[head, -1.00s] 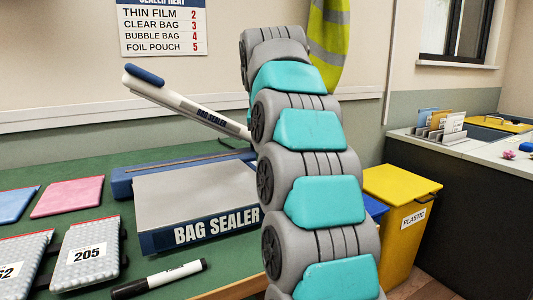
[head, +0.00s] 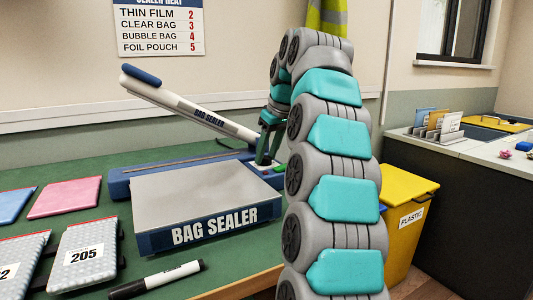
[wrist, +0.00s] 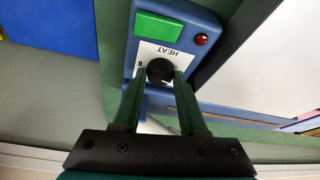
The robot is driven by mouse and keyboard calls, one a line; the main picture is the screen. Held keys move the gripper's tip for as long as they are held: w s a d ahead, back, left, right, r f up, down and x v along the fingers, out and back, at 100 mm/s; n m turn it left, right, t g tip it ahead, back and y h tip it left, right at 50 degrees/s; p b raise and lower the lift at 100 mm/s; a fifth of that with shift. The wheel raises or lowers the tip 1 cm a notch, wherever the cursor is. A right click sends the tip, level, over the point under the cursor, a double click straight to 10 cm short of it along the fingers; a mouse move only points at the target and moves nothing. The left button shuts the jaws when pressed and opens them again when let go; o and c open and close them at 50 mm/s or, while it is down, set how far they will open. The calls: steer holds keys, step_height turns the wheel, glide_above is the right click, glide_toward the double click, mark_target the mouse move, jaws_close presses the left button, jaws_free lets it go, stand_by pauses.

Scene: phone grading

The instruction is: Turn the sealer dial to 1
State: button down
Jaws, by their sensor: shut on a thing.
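The blue and grey bag sealer (head: 205,200) stands on the green table with its white lever arm (head: 190,105) raised. Its control panel is at the sealer's right end, and my gripper (head: 264,155) is down over it. In the wrist view, the black round dial (wrist: 160,71) sits on a white label reading HEAT, upside down here. My gripper (wrist: 160,80) has its two dark green fingers on either side of the dial, shut on it. The fingers hide most of the scale, so I cannot tell the dial's setting.
A green button (wrist: 158,27) and a red lamp (wrist: 201,39) are beside the dial. A marker (head: 157,280), a pouch labelled 205 (head: 85,257) and a pink pouch (head: 64,197) lie on the table. A heat chart (head: 160,27) hangs on the wall. A yellow bin (head: 405,235) stands right.

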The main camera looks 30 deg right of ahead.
steer(key=shift+n, duration=0.3)
stand_by(0.4)
steer(key=shift+c, duration=2.3)
jaws_free()
steer(key=shift+r, duration=0.1)
